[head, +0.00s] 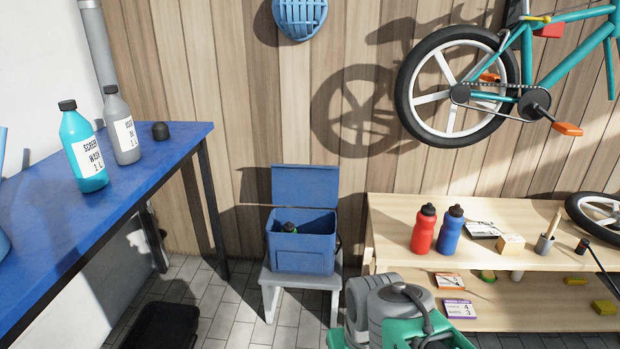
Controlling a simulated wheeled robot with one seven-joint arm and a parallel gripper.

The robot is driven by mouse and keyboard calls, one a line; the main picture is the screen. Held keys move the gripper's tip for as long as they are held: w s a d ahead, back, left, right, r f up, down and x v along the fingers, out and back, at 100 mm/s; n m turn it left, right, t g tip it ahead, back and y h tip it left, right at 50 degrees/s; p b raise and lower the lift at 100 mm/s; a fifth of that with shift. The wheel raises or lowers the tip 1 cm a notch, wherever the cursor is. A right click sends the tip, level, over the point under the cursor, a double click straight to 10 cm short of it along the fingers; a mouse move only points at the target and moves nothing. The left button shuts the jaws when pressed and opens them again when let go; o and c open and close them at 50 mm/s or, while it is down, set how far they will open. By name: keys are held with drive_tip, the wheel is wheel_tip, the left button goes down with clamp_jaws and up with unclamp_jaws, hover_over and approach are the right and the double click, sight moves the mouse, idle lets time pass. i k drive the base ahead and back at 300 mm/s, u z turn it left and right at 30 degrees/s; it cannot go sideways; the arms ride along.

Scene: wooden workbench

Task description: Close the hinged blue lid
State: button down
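The blue lid (305,185) stands upright at the back of a blue box (302,258), open, with its inner face towards me. The lid appears joined along the box's back rim. The box top is uncovered, and a small green and dark object (289,228) shows inside near the front wall; the rest of it is hidden. The box sits on a grey stool (270,295) against the wooden wall. I cannot make out my gripper's fingers in the head view.
A blue-topped workbench (160,150) with two bottles stands left of the stool. A low wooden shelf (385,225) with red and blue bottles stands to its right. A bicycle (480,85) hangs above right. A black bin (165,325) is on the floor.

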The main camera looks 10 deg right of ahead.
sight(293, 185)
drive_tip(key=u, duration=0.5)
drive_tip(key=i, duration=0.75)
drive_tip(key=u, duration=0.45)
drive_tip(key=i, duration=1.05)
drive_tip(key=z, duration=0.4)
